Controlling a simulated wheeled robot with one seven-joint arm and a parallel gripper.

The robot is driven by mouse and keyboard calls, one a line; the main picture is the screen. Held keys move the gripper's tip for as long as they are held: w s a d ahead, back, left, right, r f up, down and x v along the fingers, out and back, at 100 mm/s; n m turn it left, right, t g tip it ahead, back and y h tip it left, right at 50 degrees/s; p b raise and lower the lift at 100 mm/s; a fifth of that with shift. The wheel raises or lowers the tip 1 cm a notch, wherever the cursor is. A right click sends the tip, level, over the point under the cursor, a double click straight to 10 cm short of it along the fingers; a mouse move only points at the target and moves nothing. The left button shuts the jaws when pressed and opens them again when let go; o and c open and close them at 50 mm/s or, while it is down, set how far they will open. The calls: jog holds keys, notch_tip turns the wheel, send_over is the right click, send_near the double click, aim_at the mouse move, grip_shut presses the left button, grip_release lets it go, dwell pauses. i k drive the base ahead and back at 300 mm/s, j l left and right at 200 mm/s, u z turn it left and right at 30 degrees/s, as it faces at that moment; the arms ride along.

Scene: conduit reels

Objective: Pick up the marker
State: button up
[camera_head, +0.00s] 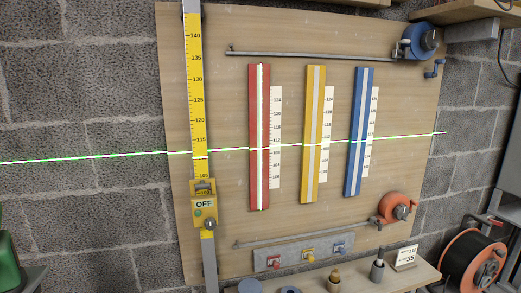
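What looks like the marker (380,255) is a small, slim upright stick with a dark part. It stands in a grey cup (377,272) on the wooden shelf (423,274) at the bottom right of the head view. It is too small to make out more, and its lower end is hidden in the cup. My gripper is not in view.
A board (225,60) carries red (254,140), yellow (308,140) and blue (351,150) strips with scales, crossed by a green line. A yellow ruler post (198,100) holds an "OFF" box (204,204). A brass piece (334,281) and a number card (406,256) stand near the cup.

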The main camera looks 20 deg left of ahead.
aim_at(382, 249)
jog(key=i+l+u, duration=0.2)
jog(key=i+l, duration=0.35)
jog(key=i, duration=0.25)
jog(key=i+l+u, duration=0.2)
jog(key=i+l, duration=0.45)
jog(key=i, duration=0.1)
